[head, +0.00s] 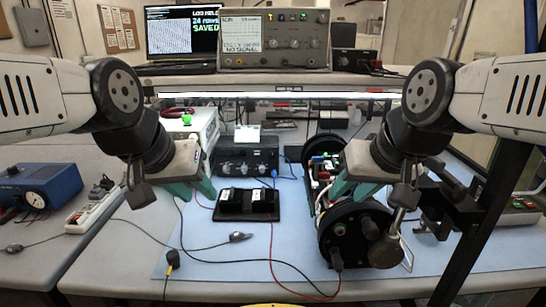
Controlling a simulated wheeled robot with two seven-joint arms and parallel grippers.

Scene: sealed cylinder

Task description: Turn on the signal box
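No label marks one thing as the signal box, so I cannot tell which it is. A dark box with knobs (246,161) stands at the back of the blue mat, with a small lit display (247,134) on top. A white box with a green button (187,119) stands to its left, partly hidden by my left arm. On the shelf, a grey instrument (274,40) has a lit screen reading NO SIGNAL. My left gripper (193,192) has teal fingers apart, empty, above the mat's left side. My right gripper (356,191) also looks open, beside the black cylinder assembly (345,234).
A black tray (247,204) with dark blocks lies mid-mat. A laptop (182,32) reads 24 rows SAVED. A blue gauge box (38,187) and a white power strip (93,209) stand left. Cables cross the front mat. A black clamp stand (455,215) stands right.

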